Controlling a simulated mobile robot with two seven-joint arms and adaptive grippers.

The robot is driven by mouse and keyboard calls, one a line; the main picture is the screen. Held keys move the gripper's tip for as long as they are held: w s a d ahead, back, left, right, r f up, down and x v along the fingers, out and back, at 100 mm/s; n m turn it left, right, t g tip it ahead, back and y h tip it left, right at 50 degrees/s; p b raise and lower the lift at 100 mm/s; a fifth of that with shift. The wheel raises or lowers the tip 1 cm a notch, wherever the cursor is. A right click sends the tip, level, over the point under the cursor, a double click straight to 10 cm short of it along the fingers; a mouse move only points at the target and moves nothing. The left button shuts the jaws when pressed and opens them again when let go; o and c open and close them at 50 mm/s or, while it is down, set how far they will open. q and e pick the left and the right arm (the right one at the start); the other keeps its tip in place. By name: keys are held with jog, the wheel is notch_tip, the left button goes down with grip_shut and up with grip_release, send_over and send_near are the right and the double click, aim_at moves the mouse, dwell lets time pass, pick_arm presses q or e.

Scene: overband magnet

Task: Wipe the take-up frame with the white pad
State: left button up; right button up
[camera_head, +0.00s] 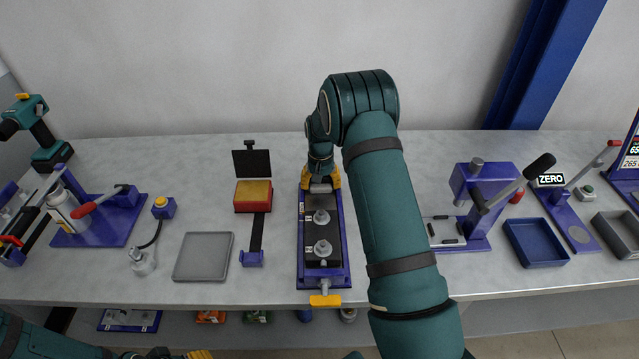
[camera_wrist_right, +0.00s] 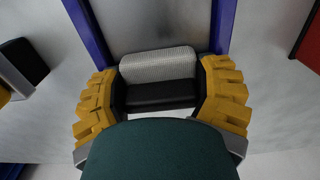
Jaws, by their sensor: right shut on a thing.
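The take-up frame (camera_head: 301,240) is a long blue frame near the middle of the bench, with a dark plate, two grey knobs and a yellow handle at its near end. My right gripper (camera_head: 321,180) is at its far end, pointing down. In the right wrist view my right gripper (camera_wrist_right: 160,95) is shut on the white pad (camera_wrist_right: 158,64), a pale textured block with a black backing. The pad lies between the blue rails, by a grey plate; I cannot tell whether it touches.
Left of the frame are a red box with a yellow top (camera_head: 253,195) and a grey tray (camera_head: 203,257). Right of my arm are a blue lever press (camera_head: 480,190) and a blue bin (camera_head: 535,243). Bare bench lies behind the frame.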

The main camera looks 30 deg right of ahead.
jog(key=r, duration=0.1)
jog(key=r+p, duration=0.1)
jog(key=r, duration=0.2)
jog(key=shift+s+a+r, duration=0.15)
jog(key=shift+s, duration=0.15)
jog(key=shift+w+r+p, duration=0.15)
jog(key=shift+r+p, duration=0.4)
jog(key=shift+p, duration=0.2)
notch_tip(320, 180, up, 2)
jog(key=shift+r+p, duration=0.2)
jog(key=shift+p, duration=0.5)
jog(key=shift+r, duration=0.2)
pick_arm(q)
jog(key=r, duration=0.1)
jog(key=w+r, duration=0.1)
jog(key=r, duration=0.1)
jog(key=w+a+r, duration=0.1)
jog(key=shift+r, duration=0.35)
